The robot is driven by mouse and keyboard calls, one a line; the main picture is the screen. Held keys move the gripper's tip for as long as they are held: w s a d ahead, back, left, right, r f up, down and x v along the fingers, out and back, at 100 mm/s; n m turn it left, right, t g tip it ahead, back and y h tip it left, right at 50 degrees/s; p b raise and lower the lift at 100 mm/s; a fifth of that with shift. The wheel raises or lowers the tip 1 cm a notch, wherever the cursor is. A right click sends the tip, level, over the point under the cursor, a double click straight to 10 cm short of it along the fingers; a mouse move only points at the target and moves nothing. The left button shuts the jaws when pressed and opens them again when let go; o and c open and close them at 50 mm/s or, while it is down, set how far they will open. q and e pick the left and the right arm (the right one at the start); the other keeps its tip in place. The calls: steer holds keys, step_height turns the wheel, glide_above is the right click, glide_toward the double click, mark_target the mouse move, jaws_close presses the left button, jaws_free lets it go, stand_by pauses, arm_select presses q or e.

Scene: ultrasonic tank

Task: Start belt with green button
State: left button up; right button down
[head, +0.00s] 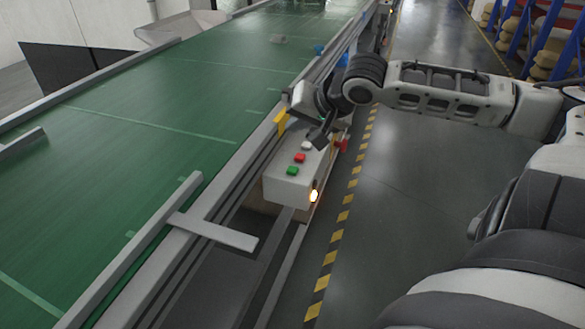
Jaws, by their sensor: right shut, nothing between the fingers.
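The green button (292,170) is on the top face of a white control box (287,190) at the side of the belt. A red button (299,158) and a white button (306,146) sit behind it in a row. The green conveyor belt (150,140) runs from the lower left to the upper middle. My right gripper (318,141) is shut and empty, pointing down over the far end of the box, near the white button. It is apart from the green button, which is in clear view. My left gripper is not in view.
A lit lamp (314,196) is on the box's right side, and a red part (342,145) is beyond it. Metal guide rails (215,231) edge the belt. Grey floor with a yellow-black stripe (344,215) is to the right. Blue shelving (545,40) is far back.

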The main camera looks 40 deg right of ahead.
mark_target(296, 171)
steer(key=shift+w+r, duration=0.1)
steer(key=shift+r, duration=0.1)
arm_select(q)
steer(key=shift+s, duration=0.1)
